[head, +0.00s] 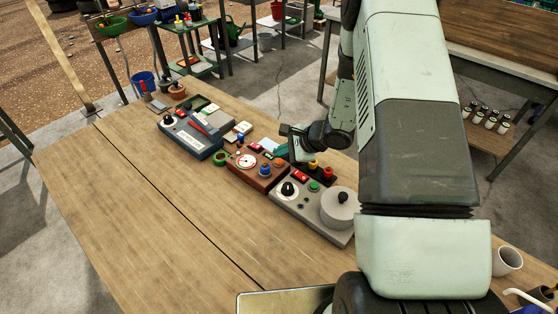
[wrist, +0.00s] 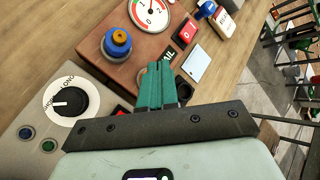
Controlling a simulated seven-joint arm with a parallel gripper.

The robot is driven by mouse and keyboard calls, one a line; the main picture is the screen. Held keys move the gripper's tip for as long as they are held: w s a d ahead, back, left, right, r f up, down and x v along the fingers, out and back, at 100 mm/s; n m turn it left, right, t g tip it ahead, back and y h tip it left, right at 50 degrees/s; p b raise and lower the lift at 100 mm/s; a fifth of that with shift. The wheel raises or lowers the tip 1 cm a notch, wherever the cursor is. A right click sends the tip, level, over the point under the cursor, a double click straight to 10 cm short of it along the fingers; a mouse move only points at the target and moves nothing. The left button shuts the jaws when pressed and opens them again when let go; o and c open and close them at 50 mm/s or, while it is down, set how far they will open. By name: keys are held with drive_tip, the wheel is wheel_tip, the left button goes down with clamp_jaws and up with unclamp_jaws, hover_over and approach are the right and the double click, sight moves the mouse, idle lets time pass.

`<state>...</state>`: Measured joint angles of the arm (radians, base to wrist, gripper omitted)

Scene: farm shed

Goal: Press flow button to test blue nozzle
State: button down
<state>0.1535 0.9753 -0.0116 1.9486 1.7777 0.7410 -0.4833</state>
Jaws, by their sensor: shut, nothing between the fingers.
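A brown test box (head: 262,178) with a round gauge (head: 245,161) stands mid-bench; it also shows in the wrist view (wrist: 105,62). A blue nozzle with an orange tip (wrist: 117,43) stands upright on it, left of my fingers. My gripper (wrist: 158,75) is shut and empty, its teal fingers over the box's edge beside a label ending in "AIL" and a white card (wrist: 196,64). In the head view my gripper (head: 282,151) is just behind the box. A dark round part (wrist: 183,90) sits right of the fingers, partly hidden. I cannot tell which part is the flow button.
A grey box (head: 312,214) with a black dial, coloured buttons and a round grey pot stands in front right. A blue-grey device (head: 190,135) stands to the left. Another blue fitting (wrist: 205,9) is near a white block. The front left of the bench (head: 130,210) is clear.

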sight(281, 162)
drive_tip(key=shift+r, duration=0.1)
drive_tip(key=shift+r, duration=2.4)
drive_tip(key=shift+r, duration=0.2)
drive_tip(key=s+a+r+n+g, duration=0.15)
drive_tip(key=s+r+n, duration=0.4)
drive_tip(key=r, duration=0.55)
drive_tip(key=s+a+r+n+g, duration=0.15)
drive_tip(key=s+r+n, duration=0.25)
drive_tip(key=s+r, duration=0.55)
drive_tip(key=s+d+r+n+t+h, duration=0.1)
drive_tip(key=s+d+r+n+h, duration=0.2)
drive_tip(key=s, duration=0.4)
drive_tip(key=s+d+r+n+t+h, duration=0.2)
drive_tip(key=s+d+r+n+h, duration=0.1)
drive_tip(key=s+r, duration=0.5)
drive_tip(key=shift+s+d+h, duration=0.2)
drive_tip(key=shift+d+h, duration=0.6)
drive_tip(key=shift+d, duration=0.15)
